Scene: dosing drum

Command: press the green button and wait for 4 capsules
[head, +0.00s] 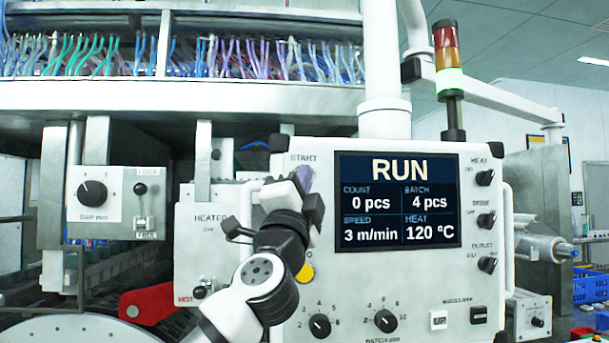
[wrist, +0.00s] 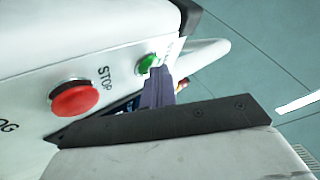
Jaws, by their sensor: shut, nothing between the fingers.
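The green button (wrist: 148,63) shows in the wrist view at the far end of the panel side, partly covered by my gripper (wrist: 158,76). My gripper is shut and empty, its fingertips at the button; I cannot tell whether they touch it. In the head view my gripper (head: 304,177) is just below the START label and hides the button. The screen (head: 397,200) reads RUN, count 0 pcs, batch 4 pcs, speed 3 m/min, heat 120 °C. No capsules can be made out.
A red STOP button (wrist: 75,98) sits beside the green one. The white control panel (head: 350,275) also carries several black knobs. The signal tower (head: 449,80) has its green segment lit. A red lever (head: 147,303) is at the lower left. Blue crates (head: 590,285) stand at the far right.

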